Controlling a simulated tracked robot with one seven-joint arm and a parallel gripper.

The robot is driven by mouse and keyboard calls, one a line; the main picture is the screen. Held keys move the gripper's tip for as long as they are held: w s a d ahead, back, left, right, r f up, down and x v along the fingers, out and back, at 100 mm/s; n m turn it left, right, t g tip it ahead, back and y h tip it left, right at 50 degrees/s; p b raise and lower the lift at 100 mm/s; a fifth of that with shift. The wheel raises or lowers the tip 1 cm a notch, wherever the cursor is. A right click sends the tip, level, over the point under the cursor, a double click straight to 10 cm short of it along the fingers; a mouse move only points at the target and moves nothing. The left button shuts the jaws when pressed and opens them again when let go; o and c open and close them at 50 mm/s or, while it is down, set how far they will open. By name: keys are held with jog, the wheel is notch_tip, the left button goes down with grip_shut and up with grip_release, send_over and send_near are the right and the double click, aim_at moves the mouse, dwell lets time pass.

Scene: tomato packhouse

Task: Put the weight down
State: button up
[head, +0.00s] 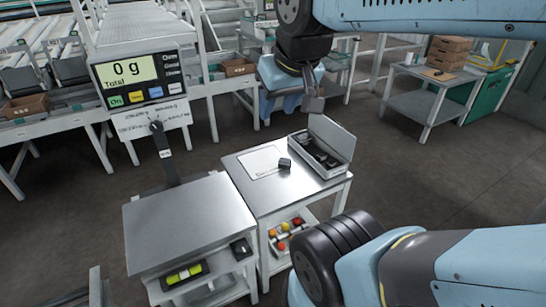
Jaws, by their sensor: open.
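A small dark weight (285,164) stands on the metal top of the small side table (250,205), at the right edge of a white printed card (262,161). An open grey case (345,172) with dark slots lies to its right; pieces inside are too small to make out. My gripper (314,101) hangs above and beyond the table, clear of the weight and case. It is open and I see nothing held in it. The scale's bare metal platform (185,215) is at the left, and its display (128,73) reads 0 g.
A lower shelf of the side table holds a tray of coloured tomatoes (284,238). A lower shelf under the scale holds a yellow-green item (184,274). Conveyors and crates stand at the back left. A bench with brown boxes (448,52) is at the back right. The right floor is clear.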

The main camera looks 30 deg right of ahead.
jog(key=shift+o, duration=0.2)
jog(key=shift+o, duration=0.8)
jog(key=shift+w, duration=0.1)
jog(key=shift+o, duration=0.8)
jog(key=shift+w, duration=0.35)
jog(key=o, duration=0.4)
jog(key=shift+m+y, duration=0.8)
jog(key=w+f, duration=0.1)
jog(key=w, duration=0.2)
jog(key=w+f, duration=0.1)
jog(key=w, duration=0.2)
jog(key=w+d+f, duration=0.1)
jog(key=w, duration=0.2)
jog(key=shift+w+f, duration=0.25)
jog(key=shift+o, duration=0.2)
jog(key=m+g+h, duration=0.2)
jog(key=m+h, duration=0.3)
jog(key=m, duration=0.2)
send_over(285, 160)
jog(key=s+a, duration=0.3)
jog(key=a, duration=0.1)
notch_tip(285, 160, down, 30)
jog(key=shift+s+x, duration=0.15)
jog(key=shift+x, duration=1.95)
jog(key=shift+s+x, duration=0.15)
jog(key=shift+x, duration=1.95)
jog(key=shift+s+x, duration=0.15)
jog(key=shift+x, duration=1.2)
jog(key=shift+s+x, duration=0.2)
jog(key=shift+x, duration=1.1)
